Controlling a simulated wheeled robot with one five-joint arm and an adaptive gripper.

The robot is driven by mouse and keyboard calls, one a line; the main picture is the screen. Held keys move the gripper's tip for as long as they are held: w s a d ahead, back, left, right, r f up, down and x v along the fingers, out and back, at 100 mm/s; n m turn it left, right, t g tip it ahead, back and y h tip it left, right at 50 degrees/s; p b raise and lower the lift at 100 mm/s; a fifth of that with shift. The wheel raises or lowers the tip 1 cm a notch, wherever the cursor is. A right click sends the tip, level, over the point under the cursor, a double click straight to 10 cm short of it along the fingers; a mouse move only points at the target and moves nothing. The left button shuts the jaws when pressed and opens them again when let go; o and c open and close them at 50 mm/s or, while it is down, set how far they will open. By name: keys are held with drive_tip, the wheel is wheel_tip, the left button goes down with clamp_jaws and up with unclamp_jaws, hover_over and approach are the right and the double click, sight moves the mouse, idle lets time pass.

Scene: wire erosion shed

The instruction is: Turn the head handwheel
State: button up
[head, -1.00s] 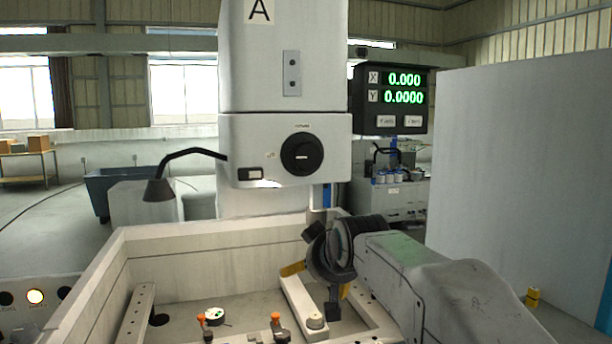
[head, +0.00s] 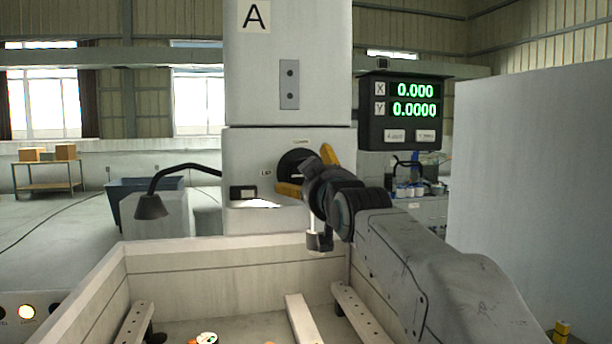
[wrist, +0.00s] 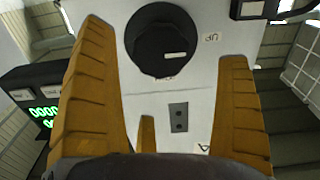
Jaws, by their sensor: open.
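The head handwheel (head: 293,160) is a black round knob on the front of the pale machine head. In the head view my gripper (head: 308,172) is in front of it and hides its right and lower parts. The fingers are spread wide, with a visible gap on each side of the knob. I cannot tell whether the tips reach alongside it in depth.
A black lamp (head: 152,206) on a bent arm sticks out left of the head. A readout box (head: 398,112) with green digits hangs on the right. The open tank (head: 200,262) lies below, with clamping rails inside. A tall grey panel (head: 530,190) stands at the right.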

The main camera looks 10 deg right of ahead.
drive_tip(key=shift+w+p, duration=1.35)
drive_tip(key=shift+w, duration=1.85)
drive_tip(key=shift+f, duration=0.1)
drive_tip(key=c, duration=1.2)
